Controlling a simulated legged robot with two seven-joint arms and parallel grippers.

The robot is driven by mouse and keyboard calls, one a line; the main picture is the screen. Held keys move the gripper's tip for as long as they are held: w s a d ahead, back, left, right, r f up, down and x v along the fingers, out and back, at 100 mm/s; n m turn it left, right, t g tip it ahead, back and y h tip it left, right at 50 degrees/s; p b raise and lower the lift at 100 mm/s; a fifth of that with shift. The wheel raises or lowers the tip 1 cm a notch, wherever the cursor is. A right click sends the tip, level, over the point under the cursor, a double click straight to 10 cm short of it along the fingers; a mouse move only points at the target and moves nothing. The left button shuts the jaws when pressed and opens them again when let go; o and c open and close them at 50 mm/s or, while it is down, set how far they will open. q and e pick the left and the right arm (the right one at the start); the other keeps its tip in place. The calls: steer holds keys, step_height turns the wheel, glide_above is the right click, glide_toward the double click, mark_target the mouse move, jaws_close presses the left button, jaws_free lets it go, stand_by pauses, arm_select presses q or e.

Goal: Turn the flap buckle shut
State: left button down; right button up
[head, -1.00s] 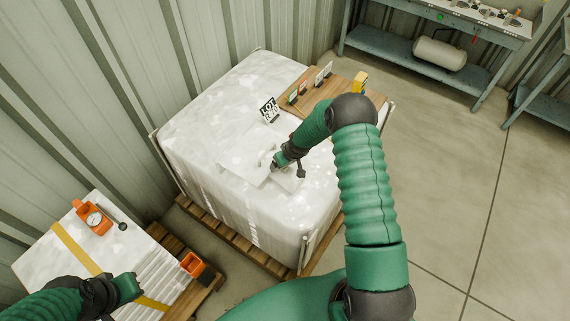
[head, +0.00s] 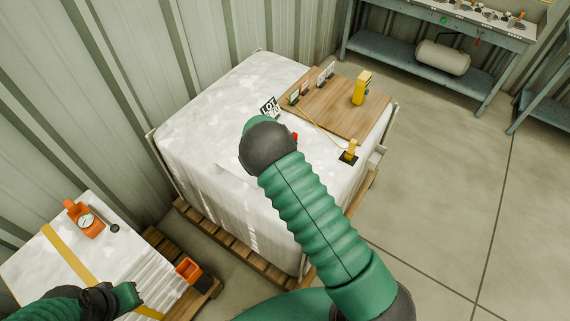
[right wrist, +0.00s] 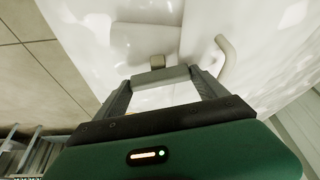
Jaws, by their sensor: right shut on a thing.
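The big white bulk bag (head: 220,90) stands on a wooden pallet, with part of a pale flap (head: 232,172) on its top. In the right wrist view my right gripper (right wrist: 162,77) is shut on a light grey bar (right wrist: 160,76), apparently part of the buckle. In the head view my right arm hides this gripper and the buckle. My left gripper (head: 130,294) is at the lower left over the smaller stack; its fingers are unclear.
A wooden board (head: 345,105) on the bag holds cards and a yellow device (head: 361,88), with a yellow cord to another yellow piece (head: 350,151). A LOT sign (head: 269,107) stands beside my right arm. An orange gauge (head: 84,220) lies on the smaller stack.

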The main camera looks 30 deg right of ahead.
steer(key=shift+a+f+m+g+b, duration=0.15)
steer(key=shift+m+g+b, duration=0.25)
steer(key=shift+m, duration=0.7)
steer(key=o, duration=1.3)
steer(key=shift+w, duration=0.1)
steer(key=b+v, duration=0.1)
steer(key=v, duration=1.6)
steer(key=shift+w+a, duration=0.15)
steer(key=shift+a, duration=0.15)
steer(key=shift+f, duration=0.2)
